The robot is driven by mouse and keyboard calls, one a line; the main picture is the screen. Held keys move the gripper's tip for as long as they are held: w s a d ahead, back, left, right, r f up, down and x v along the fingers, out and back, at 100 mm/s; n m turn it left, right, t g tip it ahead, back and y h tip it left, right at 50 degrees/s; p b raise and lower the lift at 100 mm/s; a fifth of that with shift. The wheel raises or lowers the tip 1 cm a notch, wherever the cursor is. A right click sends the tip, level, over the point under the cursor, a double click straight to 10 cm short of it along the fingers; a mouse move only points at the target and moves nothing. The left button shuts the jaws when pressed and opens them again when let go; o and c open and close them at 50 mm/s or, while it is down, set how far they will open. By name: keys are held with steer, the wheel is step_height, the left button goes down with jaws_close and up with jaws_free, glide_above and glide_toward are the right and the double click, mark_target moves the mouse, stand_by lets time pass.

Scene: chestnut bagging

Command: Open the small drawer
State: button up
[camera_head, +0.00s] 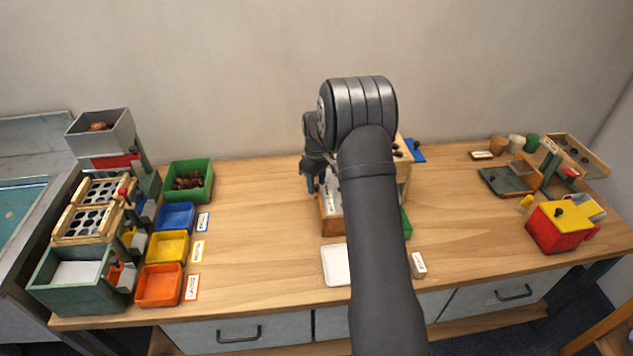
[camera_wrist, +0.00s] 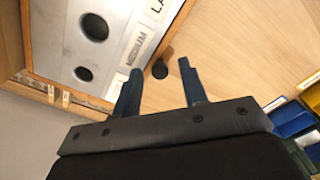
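The wooden sorting unit (camera_head: 331,226) stands mid-table, partly hidden behind my arm. In the wrist view its grey top plate (camera_wrist: 75,40) has round holes and a label reading "MEDIUM" (camera_wrist: 130,72). A dark round knob (camera_wrist: 160,69) shows beside the unit's wooden edge (camera_wrist: 160,35). It lies between the tips of my gripper (camera_wrist: 157,75), whose blue fingers are apart. I see no contact with the knob. In the head view my gripper (camera_head: 316,183) is at the unit's left side. Which front is the small drawer, and how far it is open, I cannot tell.
Blue (camera_head: 176,217), yellow (camera_head: 168,246) and orange (camera_head: 159,286) trays and a green chestnut bin (camera_head: 188,180) stand at left. A white tray (camera_head: 335,264) lies in front of the unit. A red and yellow box (camera_head: 560,227) stands at right. Table left of the unit is clear.

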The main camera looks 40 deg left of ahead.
jaws_close()
steer(key=s+a, duration=0.8)
jaws_free()
step_height(320, 180, up, 18)
steer(key=shift+f, duration=0.25)
stand_by(0.5)
